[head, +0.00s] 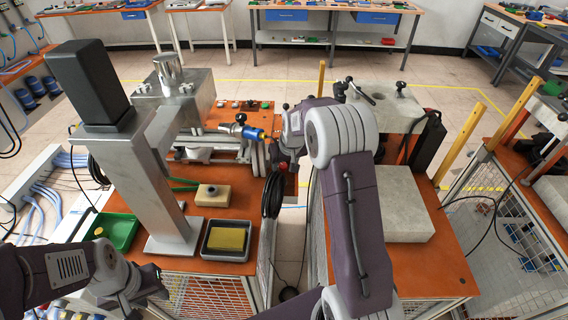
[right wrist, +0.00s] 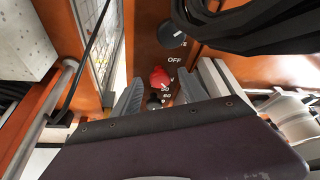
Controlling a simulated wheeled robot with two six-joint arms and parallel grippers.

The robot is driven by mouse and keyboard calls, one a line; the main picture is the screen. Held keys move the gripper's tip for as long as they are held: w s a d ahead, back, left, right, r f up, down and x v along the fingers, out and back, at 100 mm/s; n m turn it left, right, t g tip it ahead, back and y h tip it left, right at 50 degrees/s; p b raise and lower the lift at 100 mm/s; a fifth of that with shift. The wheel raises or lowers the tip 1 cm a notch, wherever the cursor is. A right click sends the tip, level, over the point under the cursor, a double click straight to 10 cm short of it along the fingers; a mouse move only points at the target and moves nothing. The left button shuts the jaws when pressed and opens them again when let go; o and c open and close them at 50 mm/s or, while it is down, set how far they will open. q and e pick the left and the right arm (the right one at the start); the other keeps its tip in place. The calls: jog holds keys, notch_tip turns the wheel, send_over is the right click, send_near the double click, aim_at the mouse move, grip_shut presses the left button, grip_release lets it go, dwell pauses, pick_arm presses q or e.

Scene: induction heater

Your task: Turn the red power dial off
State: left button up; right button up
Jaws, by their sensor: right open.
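In the right wrist view a red dial (right wrist: 159,78) sits on an orange-brown panel with a printed number scale beside it. An OFF label (right wrist: 175,57) shows just above it. My right gripper (right wrist: 160,92) is open, with one grey finger on either side of the dial in the picture; no contact is visible. In the head view my right gripper (head: 285,160) is at the inner side of the left bench, and the dial is not clearly visible there. My left gripper (head: 148,295) is low at the bottom left, away from the dial; its jaws are unclear.
A black knob (right wrist: 172,34) lies above the red dial, and a dark knob (right wrist: 155,102) below it. A coiled black cable (head: 272,194) hangs beside the panel. The left bench holds a grey column (head: 170,200) and a tray (head: 207,253). A narrow gap separates the benches.

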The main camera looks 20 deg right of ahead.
jog(key=shift+r, duration=0.1)
grip_shut()
jog(key=n+b, duration=0.1)
jog(key=n+y+b, duration=0.1)
jog(key=n, duration=0.1)
jog(key=shift+d+n+y, duration=0.2)
jog(key=shift+n+y, duration=0.1)
jog(key=shift+n+y+b, duration=0.3)
jog(key=shift+n+b, duration=0.1)
jog(key=shift+n, duration=0.6)
jog(key=n+y, duration=0.1)
jog(key=n, duration=0.1)
jog(key=shift+w+d+n+g, duration=0.1)
jog(key=shift+d+n+g, duration=0.05)
jog(key=shift+n+g, duration=0.2)
jog(key=shift+w+d+n+g+y+p, duration=0.1)
jog(key=shift+n+g+y+p, duration=0.25)
jog(key=shift+n, duration=0.55)
jog(key=shift+n+g+y+p, duration=0.2)
jog(key=shift+n+p, duration=0.2)
jog(key=shift+n, duration=0.45)
